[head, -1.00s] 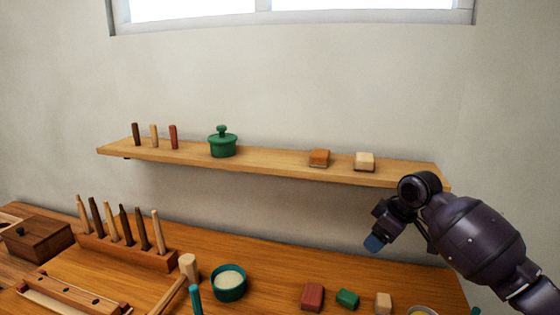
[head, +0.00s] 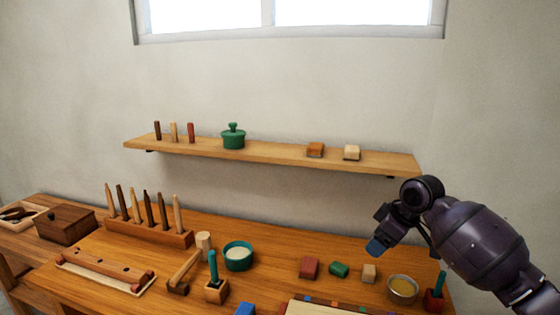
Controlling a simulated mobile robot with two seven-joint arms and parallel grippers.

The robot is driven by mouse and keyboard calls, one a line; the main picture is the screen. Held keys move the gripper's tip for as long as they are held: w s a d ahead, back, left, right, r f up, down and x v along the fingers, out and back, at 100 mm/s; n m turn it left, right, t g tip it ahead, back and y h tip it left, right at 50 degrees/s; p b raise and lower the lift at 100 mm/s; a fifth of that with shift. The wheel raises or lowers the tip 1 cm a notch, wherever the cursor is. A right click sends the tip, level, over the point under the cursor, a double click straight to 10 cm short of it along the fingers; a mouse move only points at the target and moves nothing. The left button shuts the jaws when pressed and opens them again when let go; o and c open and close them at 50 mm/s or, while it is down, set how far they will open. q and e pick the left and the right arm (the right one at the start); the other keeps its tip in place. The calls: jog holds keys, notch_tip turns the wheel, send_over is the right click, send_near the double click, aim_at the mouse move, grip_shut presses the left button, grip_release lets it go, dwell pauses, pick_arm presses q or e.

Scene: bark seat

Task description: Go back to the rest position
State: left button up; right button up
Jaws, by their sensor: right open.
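My right gripper (head: 379,244) comes in from the right, above the right part of the wooden workbench (head: 225,276) and in front of the wall below the shelf. Its jaws are open, with a blue tip pointing down and left, and I see nothing held in it. It is apart from the small blocks and the metal bowl beneath it in the picture. My left gripper is not in view.
The wall shelf (head: 280,157) holds pegs, a green lidded pot (head: 233,136) and two blocks. On the bench are a tool rack (head: 148,232), a teal bowl (head: 239,256), a red block (head: 309,267), a green block (head: 339,270) and a metal bowl (head: 402,289). Clear wall lies above the shelf.

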jog(key=s+a+f+m, duration=0.3)
jog(key=s+f, duration=1.4)
jog(key=s, duration=0.1)
jog(key=s+d+m+h, duration=0.2)
jog(key=s+d+m, duration=0.15)
jog(key=s, duration=0.75)
jog(key=s+d+m+h, duration=0.2)
jog(key=s+d+m, duration=0.15)
jog(key=s, duration=0.85)
pick_arm(q)
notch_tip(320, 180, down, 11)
jog(key=b, duration=1)
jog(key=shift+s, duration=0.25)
pick_arm(e)
jog(key=w+f+t, duration=0.3)
jog(key=f, duration=0.8)
jog(key=w+f+t, duration=0.3)
jog(key=f+t, duration=0.1)
jog(key=f, duration=0.7)
jog(key=shift+w+a+n+t, duration=0.15)
jog(key=shift+a+n+t, duration=0.1)
jog(key=shift+n+t, duration=0.05)
